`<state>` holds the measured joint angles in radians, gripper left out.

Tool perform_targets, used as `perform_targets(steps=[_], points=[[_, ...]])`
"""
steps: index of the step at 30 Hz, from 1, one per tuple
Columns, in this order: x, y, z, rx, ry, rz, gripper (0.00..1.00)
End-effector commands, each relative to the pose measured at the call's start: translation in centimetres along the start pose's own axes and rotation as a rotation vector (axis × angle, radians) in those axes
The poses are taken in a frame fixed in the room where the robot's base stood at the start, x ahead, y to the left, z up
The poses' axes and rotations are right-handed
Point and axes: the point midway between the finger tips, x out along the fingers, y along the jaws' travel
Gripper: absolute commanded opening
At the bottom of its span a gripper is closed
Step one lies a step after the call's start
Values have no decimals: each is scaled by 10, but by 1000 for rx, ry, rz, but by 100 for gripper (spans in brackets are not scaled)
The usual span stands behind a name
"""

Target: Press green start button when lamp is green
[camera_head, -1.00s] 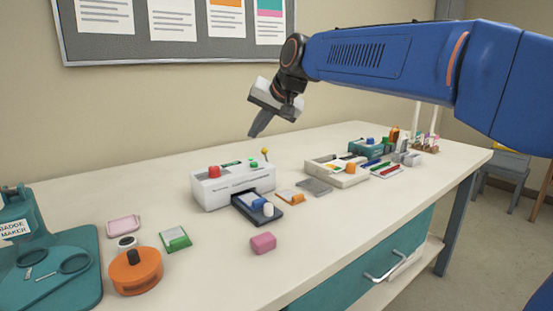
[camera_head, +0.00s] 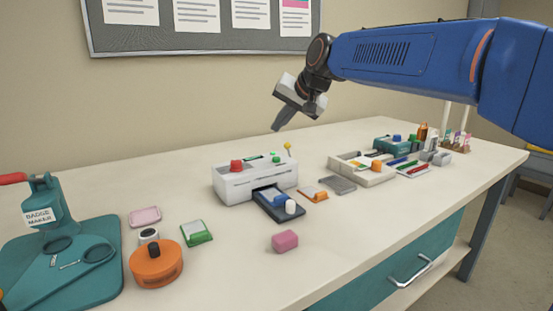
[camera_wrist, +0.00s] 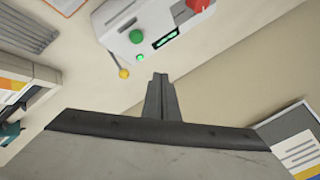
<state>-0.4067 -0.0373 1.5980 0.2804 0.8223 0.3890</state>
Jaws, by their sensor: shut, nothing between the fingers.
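The white laminator (camera_head: 240,186) stands on the bench, with a red button (camera_head: 237,165) and a green button (camera_head: 277,159) on top. In the wrist view the green button (camera_wrist: 137,36) is a round dome beside a green-lit display (camera_wrist: 165,39). A small lamp (camera_wrist: 140,58) near it glows green. A yellow ball on a thin stalk (camera_wrist: 124,73) rises at the laminator's end. My gripper (camera_head: 277,127) is shut and empty, above the laminator and apart from it. Its closed fingertips (camera_wrist: 160,78) also show in the wrist view. The red button (camera_wrist: 197,5) is partly cut off there.
A dark tray (camera_head: 280,208) holding blue and white items sits before the laminator. A pink block (camera_head: 285,241), an orange round tool (camera_head: 156,263) and a teal badge maker (camera_head: 75,270) lie left and in front. An open box (camera_head: 362,178) stands right. The wall is behind.

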Motion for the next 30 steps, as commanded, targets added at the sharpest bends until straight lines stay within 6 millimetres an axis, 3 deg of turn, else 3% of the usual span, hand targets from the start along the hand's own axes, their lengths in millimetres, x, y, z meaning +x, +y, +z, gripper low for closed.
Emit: perform_targets(steps=[15,30], points=[[39,28,28,0,0,0,0],[44,32,32,0,1,0,0]])
